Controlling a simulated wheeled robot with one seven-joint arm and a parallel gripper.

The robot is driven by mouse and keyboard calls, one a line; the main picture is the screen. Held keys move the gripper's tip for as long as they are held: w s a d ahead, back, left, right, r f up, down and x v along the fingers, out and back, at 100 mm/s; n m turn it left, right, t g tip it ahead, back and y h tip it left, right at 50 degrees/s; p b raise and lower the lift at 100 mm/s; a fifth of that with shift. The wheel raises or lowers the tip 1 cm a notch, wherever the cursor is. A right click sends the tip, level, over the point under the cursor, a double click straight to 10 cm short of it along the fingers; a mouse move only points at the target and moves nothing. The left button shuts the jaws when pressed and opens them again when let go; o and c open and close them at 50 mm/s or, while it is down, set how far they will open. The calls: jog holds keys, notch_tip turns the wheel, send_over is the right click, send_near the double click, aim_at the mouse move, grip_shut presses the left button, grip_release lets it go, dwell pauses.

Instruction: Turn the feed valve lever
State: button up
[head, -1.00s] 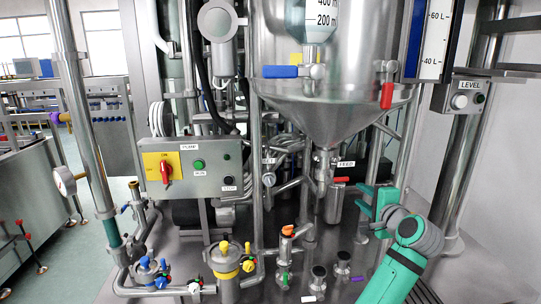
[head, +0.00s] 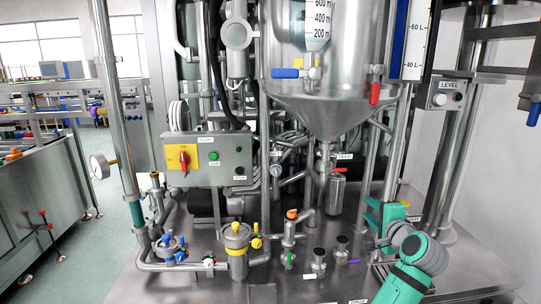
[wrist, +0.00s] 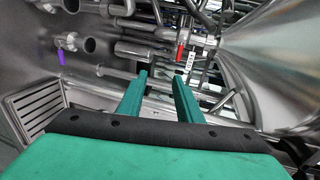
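The feed valve lever is a small red handle (head: 340,169) beside the FEED label (head: 344,156), below the steel cone of the tank. In the wrist view a red handle (wrist: 181,48) shows ahead, with a white label (wrist: 190,61) next to it. My gripper (head: 368,211) is to the right of and below the lever in the head view, apart from it. In the wrist view my gripper (wrist: 161,76) has its two green fingers spread with a gap and nothing between them. The lever appears beyond the fingertips, slightly right of the gap.
The steel cone (wrist: 280,65) fills the right of the wrist view. Pipes surround the lever. Another red lever (head: 375,92) and a blue lever (head: 285,73) sit higher on the tank. Small capped fittings (head: 319,256) stand on the steel deck.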

jog(key=s+a+f+n+g+h, duration=0.15)
jog(key=s+f, duration=0.25)
jog(key=f, duration=0.6)
jog(key=s+a+f+n+h, duration=0.1)
jog(key=s+a+f, duration=0.25)
jog(key=f, duration=0.65)
jog(key=s+a+f+n+h, duration=0.15)
jog(key=s+f, duration=0.35)
jog(key=f, duration=0.5)
jog(key=s+a+f+n, duration=0.3)
jog(key=s+a+f, duration=0.25)
jog(key=s, duration=0.35)
jog(key=s+a+f+n, duration=0.2)
jog(key=s+a, duration=0.1)
jog(key=s, duration=0.4)
jog(key=s+a+f+n+y, duration=0.1)
jog(key=s+a+n, duration=0.15)
jog(key=s, duration=0.45)
jog(key=s+a+f+n, duration=0.1)
jog(key=s+a+f, duration=0.1)
jog(key=s+a, duration=0.35)
jog(key=s+a+r+n+y, duration=0.1)
jog(key=s+a+r+n, duration=0.1)
jog(key=s, duration=0.7)
jog(key=s+a+r+n+t+y, duration=0.1)
jog(key=s+a+r+n, duration=0.1)
jog(key=s+a+r, duration=0.3)
jog(key=s+r, duration=0.2)
jog(key=s, duration=0.2)
jog(key=shift+n, duration=0.35)
